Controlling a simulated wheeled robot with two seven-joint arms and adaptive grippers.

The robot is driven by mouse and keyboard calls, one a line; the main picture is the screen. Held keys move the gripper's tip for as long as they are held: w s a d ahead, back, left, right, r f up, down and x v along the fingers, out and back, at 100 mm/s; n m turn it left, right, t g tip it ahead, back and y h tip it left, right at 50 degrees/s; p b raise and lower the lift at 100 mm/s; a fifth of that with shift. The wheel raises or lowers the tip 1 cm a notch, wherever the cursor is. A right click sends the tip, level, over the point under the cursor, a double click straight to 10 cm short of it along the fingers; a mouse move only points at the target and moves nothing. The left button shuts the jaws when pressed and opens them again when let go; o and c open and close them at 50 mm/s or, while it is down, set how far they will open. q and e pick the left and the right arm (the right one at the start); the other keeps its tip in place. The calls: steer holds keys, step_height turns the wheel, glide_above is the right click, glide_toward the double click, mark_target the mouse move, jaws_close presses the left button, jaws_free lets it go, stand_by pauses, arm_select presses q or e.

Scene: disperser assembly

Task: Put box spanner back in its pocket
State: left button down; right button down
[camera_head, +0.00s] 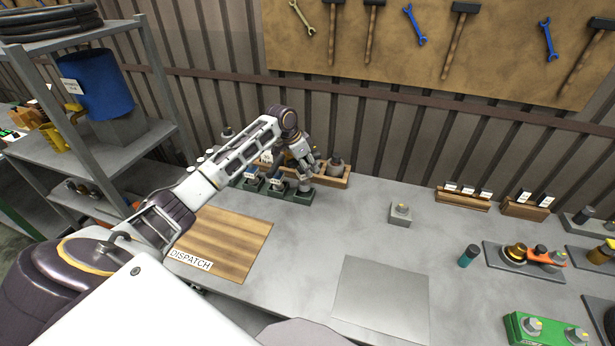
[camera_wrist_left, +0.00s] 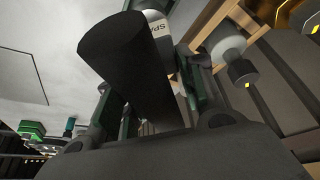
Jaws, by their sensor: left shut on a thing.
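My left gripper (camera_head: 306,172) reaches down over the right end of a dark green rack (camera_head: 286,193) at the back of the bench. In the left wrist view its fingers (camera_wrist_left: 152,108) are shut around a dark cylindrical piece (camera_wrist_left: 125,55), which I take to be the box spanner. A white label (camera_wrist_left: 158,24) starting "SPA" shows just behind the cylinder. In the head view the gripper mostly hides the spanner. I cannot tell whether its lower end is inside a pocket. My right gripper is not in view.
A wooden holder (camera_head: 338,181) with a grey part stands close behind and right of the gripper. The wooden DISPATCH board (camera_head: 232,240) lies in front. A small grey block (camera_head: 400,214) stands farther right; the bench between is clear. A green block (camera_head: 540,328) sits front right.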

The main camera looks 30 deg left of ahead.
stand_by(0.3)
arm_select(q)
steer(key=shift+f+p, duration=0.3)
steer(key=shift+f, duration=2.2)
steer(key=c, duration=0.9)
jaws_free()
steer(key=shift+f, duration=0.1)
steer(key=shift+b+v, duration=0.55)
steer(key=shift+v, duration=5.55)
steer(key=shift+d, duration=0.1)
